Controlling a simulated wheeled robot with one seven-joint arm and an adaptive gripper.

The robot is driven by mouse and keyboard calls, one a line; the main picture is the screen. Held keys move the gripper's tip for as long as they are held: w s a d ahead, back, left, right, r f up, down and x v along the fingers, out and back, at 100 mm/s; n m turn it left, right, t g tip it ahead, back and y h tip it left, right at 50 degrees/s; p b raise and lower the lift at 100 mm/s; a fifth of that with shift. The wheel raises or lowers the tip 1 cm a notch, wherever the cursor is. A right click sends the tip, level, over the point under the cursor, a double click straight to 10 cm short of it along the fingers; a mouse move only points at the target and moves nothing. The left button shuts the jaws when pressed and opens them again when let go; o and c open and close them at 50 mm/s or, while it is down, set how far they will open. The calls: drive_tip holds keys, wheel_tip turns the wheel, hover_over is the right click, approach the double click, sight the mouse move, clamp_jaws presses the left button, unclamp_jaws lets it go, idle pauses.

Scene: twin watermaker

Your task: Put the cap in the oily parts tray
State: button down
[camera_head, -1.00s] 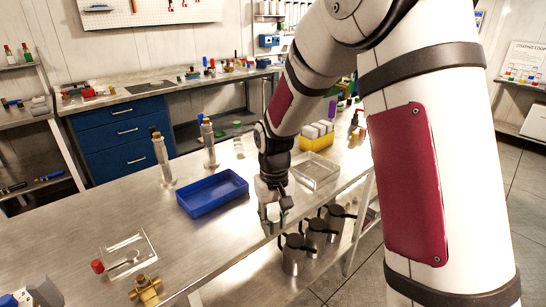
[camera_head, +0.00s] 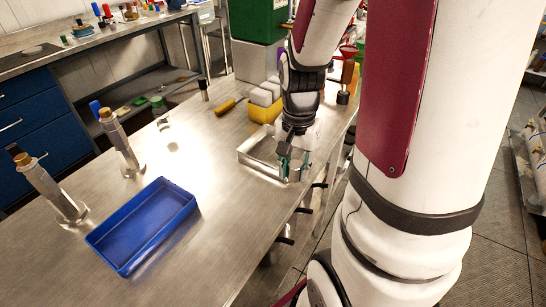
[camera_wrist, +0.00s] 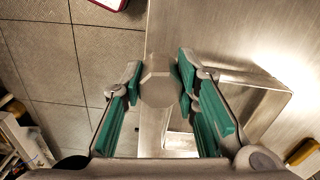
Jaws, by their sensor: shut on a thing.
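My gripper (camera_head: 292,168) is shut on a grey, many-sided metal cap (camera_wrist: 158,90), held between the green-padded fingertips in the wrist view. In the head view the cap is mostly hidden by the fingers. A shallow clear or pale tray (camera_head: 248,161) sits on the steel table just left of and behind my gripper; its rim also shows in the wrist view (camera_wrist: 262,84). The cap appears above the tray's near edge, close to the table edge; its height is hard to tell. An empty blue tray (camera_head: 145,228) lies further left. No label shows which tray is the oily one.
Two upright metal cylinders (camera_head: 122,146) stand left on the steel table. A yellow bin with white blocks (camera_head: 262,108) and a yellow-handled tool (camera_head: 229,106) are behind the pale tray. Black handles (camera_head: 284,240) show below the table edge. The table between the trays is clear.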

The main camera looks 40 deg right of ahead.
drive_tip(key=shift+s+d+f+m, duration=0.15)
drive_tip(key=shift+s+d+m, duration=0.3)
drive_tip(key=shift+s+m, duration=0.4)
hover_over(275, 156)
drive_tip(key=shift+f, duration=2.5)
drive_tip(key=shift+f, duration=0.1)
drive_tip(key=c, duration=1.6)
unclamp_jaws()
drive_tip(key=shift+f+b, duration=0.1)
drive_tip(key=shift+b, duration=0.2)
drive_tip(key=shift+c, duration=0.2)
drive_tip(key=o, duration=0.4)
